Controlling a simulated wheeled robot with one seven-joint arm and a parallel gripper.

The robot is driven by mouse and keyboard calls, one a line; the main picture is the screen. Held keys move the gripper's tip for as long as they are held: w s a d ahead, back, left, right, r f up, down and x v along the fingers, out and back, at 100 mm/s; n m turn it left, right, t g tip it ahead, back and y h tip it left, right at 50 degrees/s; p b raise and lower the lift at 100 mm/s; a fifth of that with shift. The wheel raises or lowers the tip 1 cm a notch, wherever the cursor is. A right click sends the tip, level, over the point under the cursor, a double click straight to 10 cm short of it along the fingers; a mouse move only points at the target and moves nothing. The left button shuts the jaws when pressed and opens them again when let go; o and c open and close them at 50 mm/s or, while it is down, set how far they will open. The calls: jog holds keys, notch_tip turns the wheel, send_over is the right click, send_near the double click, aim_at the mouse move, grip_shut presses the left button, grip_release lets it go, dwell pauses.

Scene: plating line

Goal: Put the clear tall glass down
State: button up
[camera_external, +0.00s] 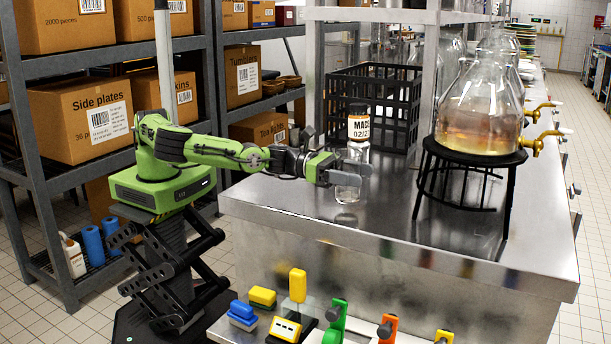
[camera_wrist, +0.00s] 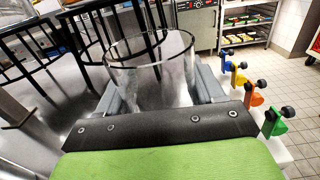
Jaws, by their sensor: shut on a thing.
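The clear tall glass (camera_external: 347,193) is upright at the near left part of the steel counter (camera_external: 400,222), between the fingers of my gripper (camera_external: 346,174). My gripper is shut on it. In the wrist view, the glass (camera_wrist: 150,62) shows its open rim, with one finger of my gripper (camera_wrist: 158,92) on each side. It looks empty. Its base is at or just above the counter top; I cannot tell whether it touches.
A labelled jar (camera_external: 358,128) stands just behind the glass, beside a black crate (camera_external: 385,88). A glass dispenser (camera_external: 482,112) with brass taps stands on a black stand (camera_external: 470,158) to the right. Coloured clamps and blocks (camera_external: 290,310) are at the front. Counter between glass and stand is clear.

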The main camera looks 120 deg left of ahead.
jog(key=shift+f, duration=1.05)
jog(key=shift+f, duration=0.25)
jog(key=o, duration=1.2)
jog(key=shift+r, duration=0.3)
jog(key=s+b, duration=0.1)
jog(key=s, duration=1.1)
jog(key=shift+f, duration=0.1)
